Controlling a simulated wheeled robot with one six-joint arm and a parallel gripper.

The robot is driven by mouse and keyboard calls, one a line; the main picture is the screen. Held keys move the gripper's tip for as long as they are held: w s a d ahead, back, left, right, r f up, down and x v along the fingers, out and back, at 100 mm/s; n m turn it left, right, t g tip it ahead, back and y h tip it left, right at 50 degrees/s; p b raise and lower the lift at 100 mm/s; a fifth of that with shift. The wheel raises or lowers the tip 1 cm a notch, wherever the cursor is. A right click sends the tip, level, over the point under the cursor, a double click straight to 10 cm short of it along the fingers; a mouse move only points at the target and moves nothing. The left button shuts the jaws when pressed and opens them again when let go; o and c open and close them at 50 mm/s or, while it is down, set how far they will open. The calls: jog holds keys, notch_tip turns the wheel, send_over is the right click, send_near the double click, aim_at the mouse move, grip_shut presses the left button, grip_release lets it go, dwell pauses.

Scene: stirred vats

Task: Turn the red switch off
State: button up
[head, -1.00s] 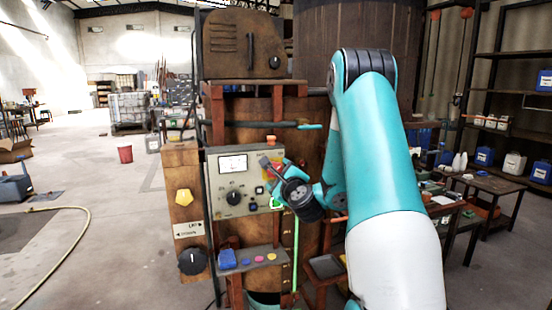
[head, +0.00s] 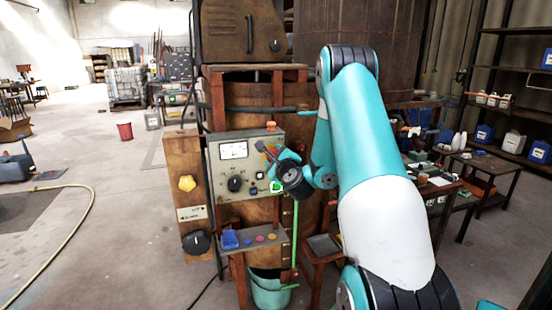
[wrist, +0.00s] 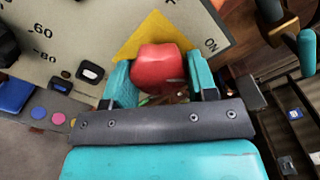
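The red switch (wrist: 160,68) is a rounded red knob in front of a yellow plate (wrist: 148,36) on the pale control panel. An "ON" mark is printed beside it, at the right in the wrist view. My gripper (wrist: 161,80) has one teal finger on each side of the knob, and both appear to touch it. In the head view my gripper is at the right part of the control panel (head: 220,168), and my wrist hides the red switch there.
The panel also has a meter (head: 233,151) and a black dial (head: 235,184). A shelf with a blue box (head: 230,239) and coloured buttons juts out below. A bucket (head: 270,289) stands underneath. A yellow knob (head: 187,183) is left of the panel. Open floor lies further left.

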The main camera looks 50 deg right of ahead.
jog(key=shift+n, duration=0.3)
jog(key=n+b, duration=0.2)
jog(key=n, duration=0.2)
jog(key=n+b, duration=0.2)
jog(key=n, duration=0.3)
jog(key=n+b, duration=0.8)
jog(key=shift+a+r, duration=0.1)
jog(key=shift+n+b, duration=0.3)
dwell(0.4)
jog(key=o, duration=0.9)
jog(key=shift+r, duration=0.1)
